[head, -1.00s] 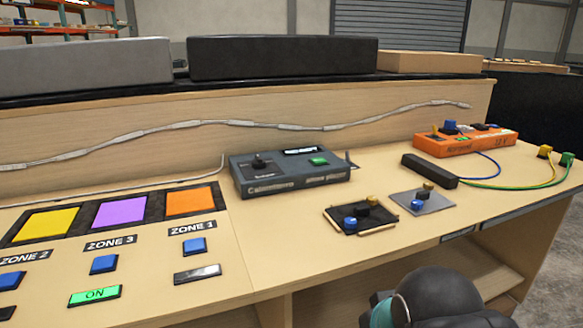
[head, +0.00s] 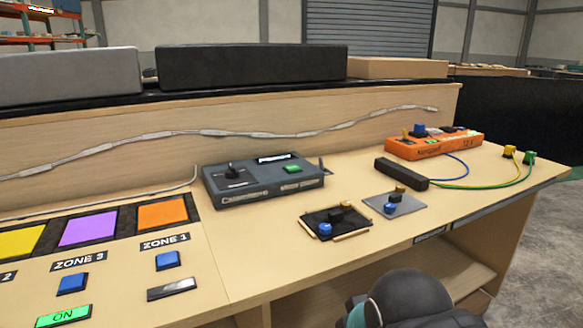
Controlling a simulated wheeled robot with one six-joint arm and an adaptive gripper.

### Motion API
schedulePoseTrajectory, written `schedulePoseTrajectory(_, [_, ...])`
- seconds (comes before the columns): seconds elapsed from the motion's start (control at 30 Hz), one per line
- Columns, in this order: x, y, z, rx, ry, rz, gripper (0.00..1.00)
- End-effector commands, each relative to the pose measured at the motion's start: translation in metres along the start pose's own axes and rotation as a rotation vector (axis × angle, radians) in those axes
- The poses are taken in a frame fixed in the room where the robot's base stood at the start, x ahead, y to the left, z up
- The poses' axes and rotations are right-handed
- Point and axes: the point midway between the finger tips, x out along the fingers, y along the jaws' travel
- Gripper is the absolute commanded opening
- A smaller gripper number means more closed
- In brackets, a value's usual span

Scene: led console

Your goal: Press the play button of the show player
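The show player looks to be the dark grey box (head: 258,196) on the console desk, left of the middle in the head view. Its top carries a green button (head: 292,169), a small black knob or lever (head: 231,172) and a dark display with white marks (head: 275,158). A small lever stands at its right end. The lettering on its front is too small to read surely. The green button is the likely play button; its label cannot be read. My gripper is not in view; only a dark rounded part of my arm shows at the bottom edge.
Two small boards with knobs (head: 334,222) lie right of the player, with a black bar (head: 401,173) and an orange box (head: 433,146) beyond. Zone buttons (head: 168,260) and coloured panels (head: 162,214) are at left. Bare desk lies in front of the player.

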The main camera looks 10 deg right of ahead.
Motion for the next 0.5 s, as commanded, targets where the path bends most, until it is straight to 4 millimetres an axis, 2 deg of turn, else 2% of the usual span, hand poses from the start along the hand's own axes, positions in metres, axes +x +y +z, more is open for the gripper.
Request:
schedulePoseTrajectory(0.03, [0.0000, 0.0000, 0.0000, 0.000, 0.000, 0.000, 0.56])
schedulePoseTrajectory(0.2, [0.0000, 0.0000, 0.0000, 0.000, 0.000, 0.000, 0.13])
schedulePoseTrajectory(0.27, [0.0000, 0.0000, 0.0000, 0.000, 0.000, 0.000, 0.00])
schedulePoseTrajectory(0.5, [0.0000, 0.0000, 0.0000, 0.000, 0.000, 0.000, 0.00])
